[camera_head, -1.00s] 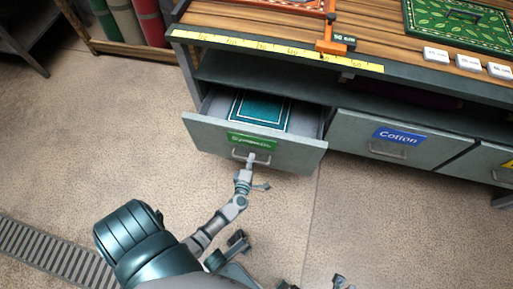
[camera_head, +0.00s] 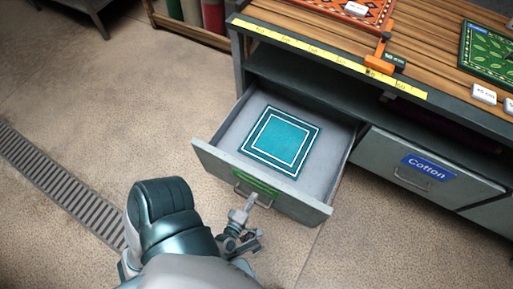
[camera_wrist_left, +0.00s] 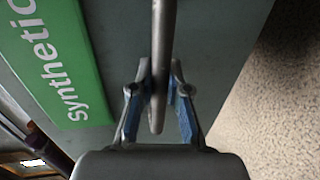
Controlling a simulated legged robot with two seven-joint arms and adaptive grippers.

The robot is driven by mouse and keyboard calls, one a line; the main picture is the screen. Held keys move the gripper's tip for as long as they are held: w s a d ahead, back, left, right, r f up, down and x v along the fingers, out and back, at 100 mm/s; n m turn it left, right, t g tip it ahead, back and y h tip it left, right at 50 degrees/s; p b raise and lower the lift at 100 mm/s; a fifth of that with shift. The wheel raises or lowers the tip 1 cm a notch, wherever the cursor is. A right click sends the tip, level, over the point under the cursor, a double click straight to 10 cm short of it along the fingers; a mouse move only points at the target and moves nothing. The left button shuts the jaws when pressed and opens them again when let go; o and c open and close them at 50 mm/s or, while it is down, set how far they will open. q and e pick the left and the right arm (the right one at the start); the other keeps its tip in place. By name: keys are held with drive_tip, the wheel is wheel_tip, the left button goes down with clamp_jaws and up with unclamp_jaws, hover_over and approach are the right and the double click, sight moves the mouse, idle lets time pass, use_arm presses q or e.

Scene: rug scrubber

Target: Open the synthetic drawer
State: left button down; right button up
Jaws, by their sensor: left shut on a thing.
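The synthetic drawer (camera_head: 228,168) is a grey drawer pulled well out of the workbench in the head view. A teal rug sample (camera_head: 281,139) with white border lines lies flat inside it. Its green label (camera_head: 256,183) reads "synthetic" in the left wrist view (camera_wrist_left: 58,70). My left gripper (camera_head: 248,205) is at the drawer front. In the left wrist view, my left gripper (camera_wrist_left: 159,95) has its blue-padded fingers either side of the drawer's metal handle (camera_wrist_left: 161,45), shut on it. My right gripper is not in view.
The closed Cotton drawer (camera_head: 420,170) is to the right. The bench top carries a yellow ruler (camera_head: 330,58), an orange slider (camera_head: 381,63) and a green patterned rug (camera_head: 490,50). Rolled rugs (camera_head: 192,12) stand at the back. A floor grate (camera_head: 60,185) lies left; floor there is clear.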

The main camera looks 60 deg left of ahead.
use_arm(q)
drive_tip(key=shift+s+d+f, duration=0.2)
drive_tip(key=shift+s+d, duration=0.3)
drive_tip(key=shift+s, duration=0.35)
drive_tip(key=c, duration=1.1)
unclamp_jaws()
drive_tip(key=shift+a, duration=0.1)
drive_tip(key=shift+c, duration=0.2)
drive_tip(key=shift+w, duration=0.1)
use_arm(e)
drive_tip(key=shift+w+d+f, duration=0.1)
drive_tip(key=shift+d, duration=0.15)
use_arm(q)
drive_tip(key=shift+r, duration=0.1)
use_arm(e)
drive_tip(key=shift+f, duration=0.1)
use_arm(q)
drive_tip(key=v, duration=0.7)
drive_tip(key=shift+s, duration=0.25)
